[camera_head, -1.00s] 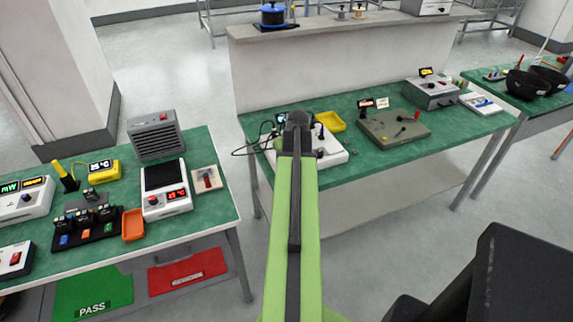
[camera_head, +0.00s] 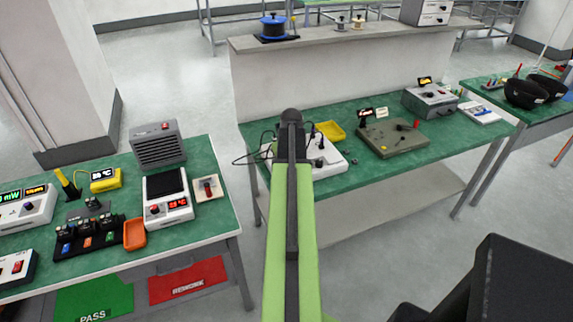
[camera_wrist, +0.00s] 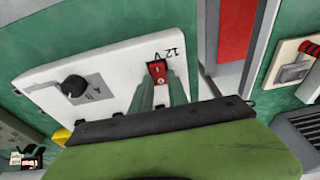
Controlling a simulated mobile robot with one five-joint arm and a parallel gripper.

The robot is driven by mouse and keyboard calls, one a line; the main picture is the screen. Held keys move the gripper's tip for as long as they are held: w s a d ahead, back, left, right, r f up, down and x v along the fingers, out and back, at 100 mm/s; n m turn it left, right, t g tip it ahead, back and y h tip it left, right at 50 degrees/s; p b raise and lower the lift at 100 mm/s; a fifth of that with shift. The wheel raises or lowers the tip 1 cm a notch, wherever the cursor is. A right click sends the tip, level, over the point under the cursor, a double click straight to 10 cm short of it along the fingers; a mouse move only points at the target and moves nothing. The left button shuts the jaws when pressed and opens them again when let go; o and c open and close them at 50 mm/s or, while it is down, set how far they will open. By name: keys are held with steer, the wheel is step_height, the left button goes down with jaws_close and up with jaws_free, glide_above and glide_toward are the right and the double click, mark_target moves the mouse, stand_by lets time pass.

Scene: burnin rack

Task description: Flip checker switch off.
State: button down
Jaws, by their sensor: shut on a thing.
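The checker is a white box with a black knob (camera_wrist: 74,86); its panel (camera_wrist: 115,65) fills the middle left of the wrist view. In the head view the checker (camera_head: 328,166) lies on the middle green bench, partly hidden by my arm. Its red checker switch (camera_wrist: 157,70) sits near the panel edge by the number 12. My gripper (camera_wrist: 160,88) is shut on the switch, with its two grey-green fingers at the near side of it. The fingers partly hide the switch, and which way it is tipped is hard to tell. My arm hides the gripper in the head view.
A yellow tray (camera_head: 331,131) and a grey-green box with a red knob (camera_head: 392,138) stand close to the checker. Floor shows between the benches.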

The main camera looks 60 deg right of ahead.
steer(key=shift+w+g, duration=0.1)
steer(key=shift+g, duration=0.2)
steer(key=c, duration=1.3)
jaws_free()
steer(key=r+p, duration=0.5)
steer(key=s+a+r+p, duration=0.1)
steer(key=r+p, duration=0.5)
steer(key=s+r+p, duration=0.1)
steer(key=r+p, duration=0.5)
steer(key=shift+a+r, duration=0.15)
